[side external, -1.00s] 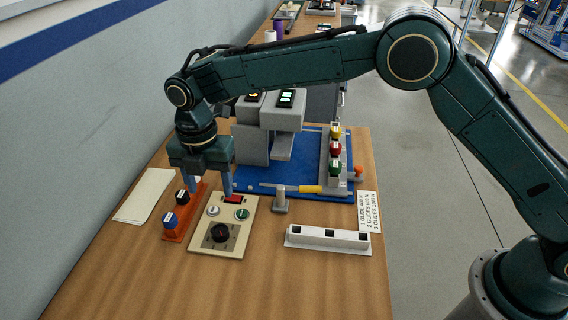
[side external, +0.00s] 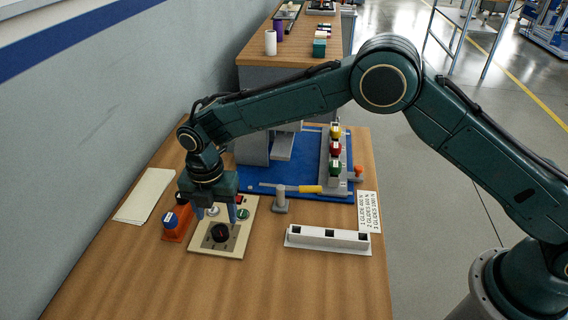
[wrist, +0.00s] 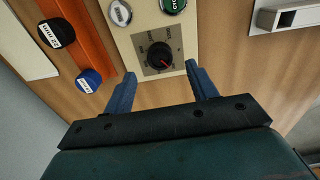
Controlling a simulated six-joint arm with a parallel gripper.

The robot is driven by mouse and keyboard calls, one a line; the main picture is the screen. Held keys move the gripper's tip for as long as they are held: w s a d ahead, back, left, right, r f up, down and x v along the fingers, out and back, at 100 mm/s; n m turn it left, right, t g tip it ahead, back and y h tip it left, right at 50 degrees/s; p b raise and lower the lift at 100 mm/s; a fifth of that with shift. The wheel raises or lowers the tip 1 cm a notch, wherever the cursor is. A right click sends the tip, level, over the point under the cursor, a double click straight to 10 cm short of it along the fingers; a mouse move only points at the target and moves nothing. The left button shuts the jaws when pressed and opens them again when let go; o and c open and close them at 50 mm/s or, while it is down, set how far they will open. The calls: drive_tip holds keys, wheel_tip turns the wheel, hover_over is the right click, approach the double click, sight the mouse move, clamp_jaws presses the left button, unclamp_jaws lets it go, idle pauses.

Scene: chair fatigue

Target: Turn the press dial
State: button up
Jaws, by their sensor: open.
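The press dial is a black round knob (side external: 220,232) on a grey square plate, set in a beige control panel (side external: 201,248). My gripper (side external: 217,217) is open above the panel, just behind the dial in the side view. In the wrist view its blue fingers (wrist: 160,72) stand apart, one to each side of the dial, with nothing between them. I cannot tell their height above the dial. White (wrist: 120,13) and green (wrist: 172,5) round buttons sit beyond the dial.
An orange holder (wrist: 78,32) with black and blue capped pieces is left of the panel. A white three-slot rack (side external: 328,239) lies to the right. The grey press stands on a blue base (side external: 300,185) behind. The front of the table is clear.

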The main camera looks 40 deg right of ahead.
sight(220, 229)
drive_tip(key=shift+f, duration=2.75)
drive_tip(key=shift+c, duration=0.3)
drive_tip(key=c, duration=0.9)
